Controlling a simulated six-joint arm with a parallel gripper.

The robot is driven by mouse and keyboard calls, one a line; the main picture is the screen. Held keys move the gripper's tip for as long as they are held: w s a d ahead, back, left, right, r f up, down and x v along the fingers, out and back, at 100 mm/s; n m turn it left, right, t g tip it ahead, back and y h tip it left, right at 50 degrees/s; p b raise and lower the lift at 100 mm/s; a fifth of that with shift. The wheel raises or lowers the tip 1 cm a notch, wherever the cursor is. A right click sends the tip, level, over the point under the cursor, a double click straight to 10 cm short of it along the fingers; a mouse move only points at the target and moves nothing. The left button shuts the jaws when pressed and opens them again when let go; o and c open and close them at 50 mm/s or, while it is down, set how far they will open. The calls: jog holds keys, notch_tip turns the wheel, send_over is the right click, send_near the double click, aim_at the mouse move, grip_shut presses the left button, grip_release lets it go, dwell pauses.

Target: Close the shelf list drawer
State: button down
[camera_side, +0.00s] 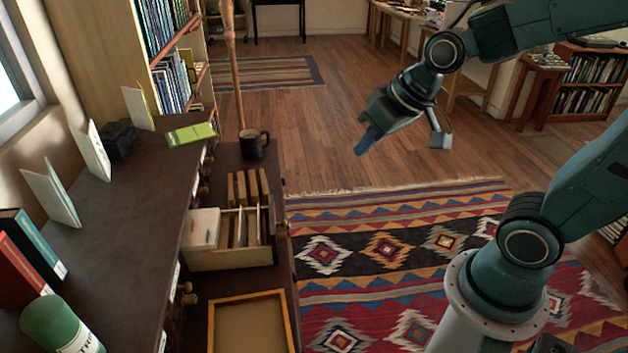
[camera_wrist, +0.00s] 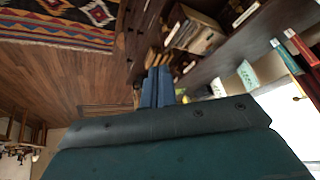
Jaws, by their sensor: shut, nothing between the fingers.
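The light wood drawer (camera_side: 230,259), holding cards and dividers, extends out from the dark cabinet (camera_side: 128,215) toward the right in the side view. A small knob shows at its right end. It also seems to show in the wrist view (camera_wrist: 205,42), at the top, small and partly cut by shadow. My gripper (camera_side: 366,142) is in the air above the floor, well to the right of and beyond the drawer, touching nothing. Its blue fingers are together and empty, seen in the wrist view (camera_wrist: 158,86).
A dark mug (camera_side: 254,144) and small upright brown blocks (camera_side: 247,187) stand on the lower ledge, beyond the drawer. A wood-framed tray (camera_side: 252,297) lies nearer the camera. Books and a green cylinder (camera_side: 62,328) stand on the cabinet top. Open floor and a patterned rug (camera_side: 400,250) lie right.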

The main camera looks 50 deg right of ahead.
jog(key=w+d+f+m, duration=0.1)
jog(key=w+f+m, duration=0.1)
jog(key=w+f, duration=0.2)
jog(key=w+d+f+m+t, duration=0.1)
jog(key=w+f, duration=0.3)
jog(key=f, duration=0.6)
jog(key=w+d+f+m, duration=0.1)
jog(key=w+f+m, duration=0.2)
jog(key=f, duration=0.4)
jog(key=shift+w+d+f, duration=0.2)
jog(key=shift+w+d, duration=0.2)
jog(key=shift+w, duration=0.25)
jog(key=shift+f, duration=0.1)
jog(key=shift+w+a+f, duration=0.6)
jog(key=shift+w+f, duration=0.7)
jog(key=shift+w, duration=0.15)
jog(key=shift+w+a+f, duration=0.55)
jog(key=shift+w+f, duration=0.7)
jog(key=shift+w, duration=0.25)
jog(key=shift+w+a+f, duration=0.6)
jog(key=shift+w+f, duration=0.7)
jog(key=shift+w, duration=0.15)
jog(key=shift+w+a, duration=0.1)
